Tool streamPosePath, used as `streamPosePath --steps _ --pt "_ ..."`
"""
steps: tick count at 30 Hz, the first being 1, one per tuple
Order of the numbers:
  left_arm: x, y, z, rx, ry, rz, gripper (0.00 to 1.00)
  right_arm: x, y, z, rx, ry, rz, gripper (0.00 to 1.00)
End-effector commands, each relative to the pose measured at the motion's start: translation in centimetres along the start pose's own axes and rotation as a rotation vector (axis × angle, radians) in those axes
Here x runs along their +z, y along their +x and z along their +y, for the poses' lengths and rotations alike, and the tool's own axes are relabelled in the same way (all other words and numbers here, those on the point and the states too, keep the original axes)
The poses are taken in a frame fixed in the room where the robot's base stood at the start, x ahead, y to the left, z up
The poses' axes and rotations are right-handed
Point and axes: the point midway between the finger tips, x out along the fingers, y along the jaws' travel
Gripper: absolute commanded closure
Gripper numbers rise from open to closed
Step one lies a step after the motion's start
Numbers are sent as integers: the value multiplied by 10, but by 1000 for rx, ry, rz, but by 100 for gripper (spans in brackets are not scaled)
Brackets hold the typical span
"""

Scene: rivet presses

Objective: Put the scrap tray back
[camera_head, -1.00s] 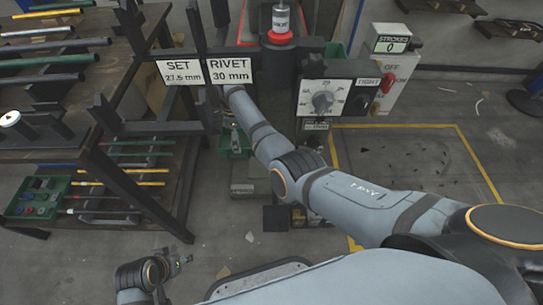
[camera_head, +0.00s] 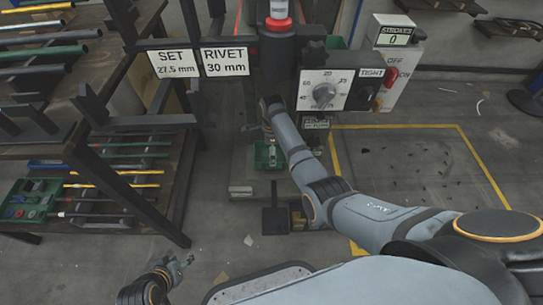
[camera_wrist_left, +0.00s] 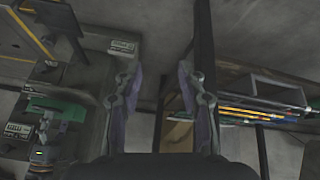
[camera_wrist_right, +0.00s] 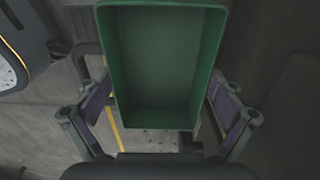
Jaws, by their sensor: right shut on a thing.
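The scrap tray is a deep green open box; in the right wrist view the tray (camera_wrist_right: 165,60) is between my right gripper's fingers (camera_wrist_right: 160,105) and its inside looks empty. In the head view the tray (camera_head: 261,157) hangs in front of the press column, with my right gripper (camera_head: 272,150) at it, small and partly hidden by its wrist. The tray also shows in the left wrist view (camera_wrist_left: 62,109). My left gripper (camera_head: 184,263) is low at the bottom left, empty; its fingers stand apart in the left wrist view (camera_wrist_left: 156,78).
The rivet press (camera_head: 277,60) stands behind the tray, with a dial panel (camera_head: 325,90) and SET and RIVET signs (camera_head: 225,62). A rod rack (camera_head: 105,125) is at left, with a green bin (camera_head: 28,200) of small parts.

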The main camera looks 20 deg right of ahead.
Motion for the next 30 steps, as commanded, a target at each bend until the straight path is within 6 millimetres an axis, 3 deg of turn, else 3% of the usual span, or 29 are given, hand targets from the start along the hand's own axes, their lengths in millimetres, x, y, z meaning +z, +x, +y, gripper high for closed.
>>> streamPosePath --steps 1,6,12,16,26,27,30 --pt "-18 0 -1 -5 6 61 60 3 2 -1 -3 -2 -5 53" --pt "-71 -6 -4 -20 22 257 60 3 14 -1 -2 -1 -4 53" --pt "-117 -20 -5 -30 36 434 60 3 24 -1 -3 -1 -4 53" --pt "-127 -25 -5 -33 40 476 60 3 25 -1 -4 -1 -5 53" --pt "-129 -26 -5 -34 40 484 60 3 26 -1 -3 -1 -4 53" --pt "-130 -26 -5 -34 41 487 60 3 27 0 -2 -1 -4 4" --pt "-130 -26 -5 -34 41 487 60 3 27 0 -2 -1 -4 0"
